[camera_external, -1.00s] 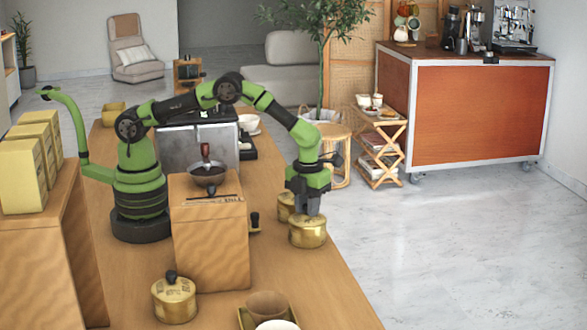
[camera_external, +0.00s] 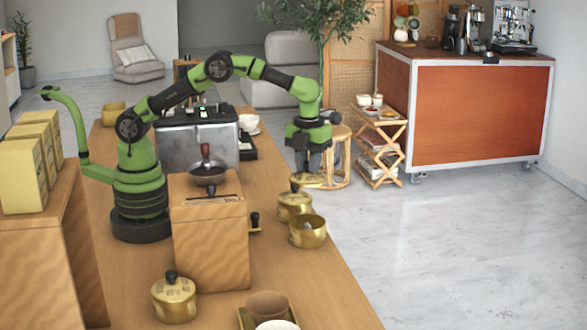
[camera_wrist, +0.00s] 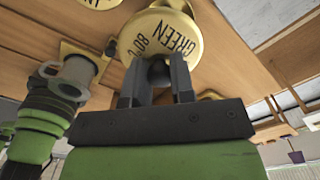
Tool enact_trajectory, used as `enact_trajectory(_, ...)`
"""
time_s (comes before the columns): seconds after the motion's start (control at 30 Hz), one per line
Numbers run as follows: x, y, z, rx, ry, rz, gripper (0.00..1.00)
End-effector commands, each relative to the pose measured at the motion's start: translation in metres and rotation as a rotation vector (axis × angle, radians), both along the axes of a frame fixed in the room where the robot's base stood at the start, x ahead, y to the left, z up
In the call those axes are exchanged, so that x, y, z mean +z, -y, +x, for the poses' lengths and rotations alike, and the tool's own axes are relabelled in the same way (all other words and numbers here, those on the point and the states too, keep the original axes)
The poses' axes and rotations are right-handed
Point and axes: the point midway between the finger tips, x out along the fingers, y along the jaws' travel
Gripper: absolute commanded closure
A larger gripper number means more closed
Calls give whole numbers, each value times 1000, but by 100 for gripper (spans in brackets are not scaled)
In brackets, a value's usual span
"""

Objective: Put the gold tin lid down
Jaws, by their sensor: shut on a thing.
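My gripper (camera_external: 306,164) is shut on the dark knob of the gold tin lid (camera_external: 308,181) and holds it in the air, above and behind the tins. In the wrist view the lid (camera_wrist: 165,36) shows its lettered top, "GREEN", with the knob between the fingers of my gripper (camera_wrist: 157,80). An open gold tin (camera_external: 308,235) stands lidless near the table's right edge. Just behind and left of it stands a gold tin with its lid on (camera_external: 294,209). The held lid is apart from both.
Another lidded gold tin (camera_external: 174,302) stands at the front left of the table (camera_external: 235,312). A wooden grinder box (camera_external: 210,245) with a bowl on top stands left of the tins. Bare tabletop lies in front of the open tin. A tray with cups sits at the front.

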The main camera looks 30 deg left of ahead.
Motion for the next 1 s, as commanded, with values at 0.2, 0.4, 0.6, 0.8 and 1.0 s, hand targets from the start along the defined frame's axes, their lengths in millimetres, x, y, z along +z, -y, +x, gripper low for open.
enact_trajectory(0.2, -19, -63, 78, 313, -3, 4, 100)
enact_trajectory(0.4, -34, -132, 130, 591, -3, 4, 100)
enact_trajectory(0.6, -44, -172, 151, 735, -1, 3, 100)
enact_trajectory(0.8, -78, -178, 152, 756, -3, 7, 100)
enact_trajectory(1.0, -105, -177, 153, 753, 0, 3, 100)
